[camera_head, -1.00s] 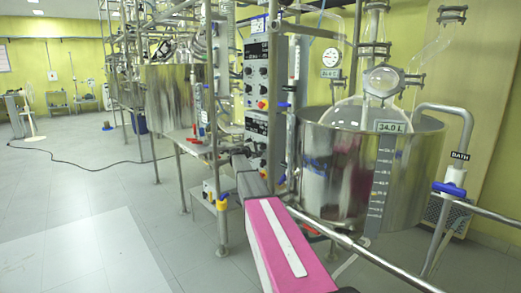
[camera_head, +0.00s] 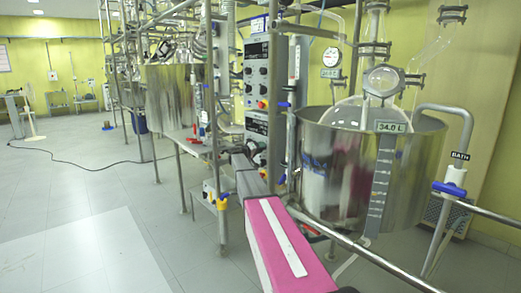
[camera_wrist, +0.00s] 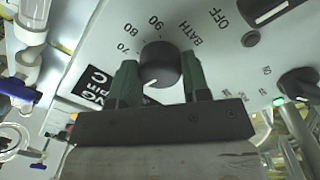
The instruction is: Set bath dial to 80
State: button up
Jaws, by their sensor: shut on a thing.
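The bath dial (camera_wrist: 161,62) is a round black knob on a pale panel in the wrist view, with "BATH" printed beside it. Marks 70, 80 and 90 run around its upper left side. A short white line shows on the knob's lower left edge, away from those marks. My gripper (camera_wrist: 160,78) has its two dark green fingers on the left and right sides of the knob and is shut on it. In the head view my pink arm reaches to the lower control box (camera_head: 257,135); the fingers and dial cannot be made out there.
An "OFF" switch area and another black knob (camera_wrist: 298,84) sit right of the dial. The steel bath vessel (camera_head: 408,175) with glassware stands right of my arm, behind a metal rail (camera_head: 365,255). A blue-handled valve (camera_head: 452,188) is at the right. The floor at left is open.

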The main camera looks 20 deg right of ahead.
jog(key=m, duration=1.8)
jog(key=shift+m+y, duration=0.3)
dwell(0.4)
jog(key=o, duration=0.9)
jog(key=shift+a, duration=0.1)
jog(key=v, duration=1)
jog(key=shift+s+a, duration=0.1)
jog(key=shift+a, duration=0.25)
